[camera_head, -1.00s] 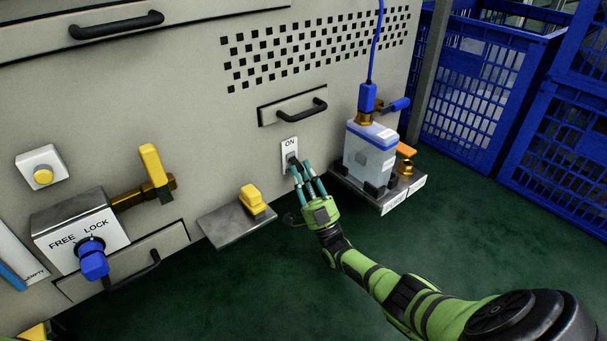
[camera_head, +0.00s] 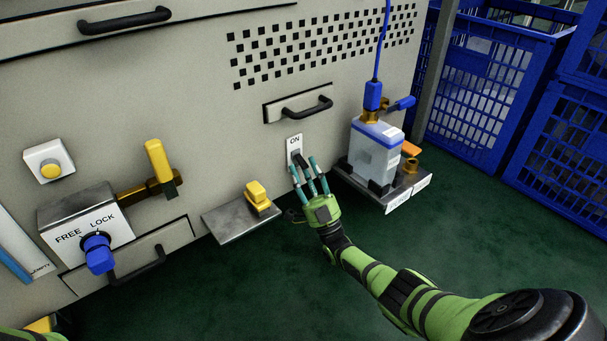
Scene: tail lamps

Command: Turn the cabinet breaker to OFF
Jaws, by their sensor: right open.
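The cabinet breaker (camera_head: 294,142) is a small white plate on the cabinet front, marked ON at its top. A dark lever (camera_head: 299,157) shows on its lower part. My right gripper (camera_head: 305,167) is just below and in front of the breaker, with its teal fingers pointing up at it. The fingers are spread and hold nothing that I can see. The fingertips overlap the lower end of the plate and lever, so that part is hidden. I cannot tell whether they touch the lever. My left gripper is out of view.
A clear box with a blue lid (camera_head: 373,150) stands on a small shelf (camera_head: 392,198) right of the breaker. A metal shelf (camera_head: 236,223) with a yellow block (camera_head: 257,194) is to the left. A drawer handle (camera_head: 306,106) sits above. Blue crates (camera_head: 483,85) stand at right.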

